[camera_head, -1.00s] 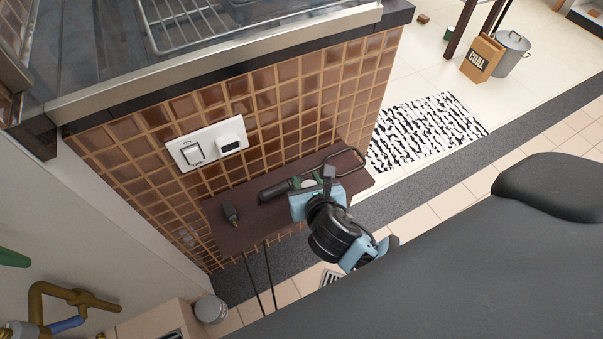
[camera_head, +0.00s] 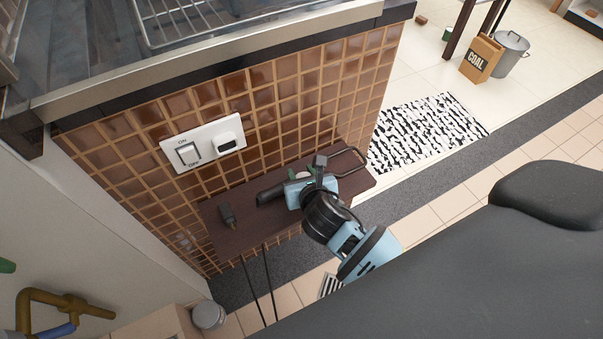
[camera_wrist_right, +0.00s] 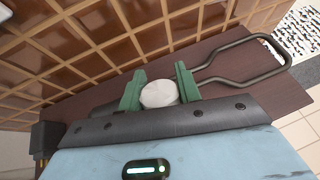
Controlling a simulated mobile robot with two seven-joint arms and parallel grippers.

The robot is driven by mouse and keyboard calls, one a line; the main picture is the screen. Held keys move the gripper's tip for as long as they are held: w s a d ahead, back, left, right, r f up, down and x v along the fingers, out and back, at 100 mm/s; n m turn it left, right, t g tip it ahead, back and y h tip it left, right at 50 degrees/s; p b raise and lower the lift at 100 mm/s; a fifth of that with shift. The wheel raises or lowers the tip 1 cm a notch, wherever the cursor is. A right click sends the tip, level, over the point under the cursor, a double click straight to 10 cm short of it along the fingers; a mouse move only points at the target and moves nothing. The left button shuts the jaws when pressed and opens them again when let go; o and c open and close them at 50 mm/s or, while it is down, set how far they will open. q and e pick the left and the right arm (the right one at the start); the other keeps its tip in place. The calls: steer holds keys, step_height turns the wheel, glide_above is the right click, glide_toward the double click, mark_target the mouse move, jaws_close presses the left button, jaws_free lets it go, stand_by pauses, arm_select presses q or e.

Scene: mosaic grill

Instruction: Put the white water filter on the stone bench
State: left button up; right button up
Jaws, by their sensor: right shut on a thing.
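The white water filter appears as a round white piece (camera_wrist_right: 159,94) between the green fingers of my right gripper (camera_wrist_right: 160,90) in the wrist view. My right gripper is shut on it. In the head view the right gripper (camera_head: 304,174) is over a dark brown shelf (camera_head: 245,236) on the tiled wall, its body hiding most of the filter. I cannot tell whether the filter touches the shelf. No surface is clearly marked as the stone bench; this shelf may be it. My left gripper is not in view.
A metal loop handle (camera_head: 347,160) is at the shelf's right end, close to the gripper. A small dark object (camera_head: 228,215) lies at its left. A switch panel (camera_head: 203,143) is on the wall above. A patterned mat (camera_head: 425,130) lies on the floor beyond.

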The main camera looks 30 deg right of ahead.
steer(key=o, duration=1)
steer(key=shift+f, duration=0.1)
steer(key=shift+c, duration=0.2)
steer(key=p+v, duration=0.2)
steer(key=v, duration=1)
steer(key=shift+p, duration=0.4)
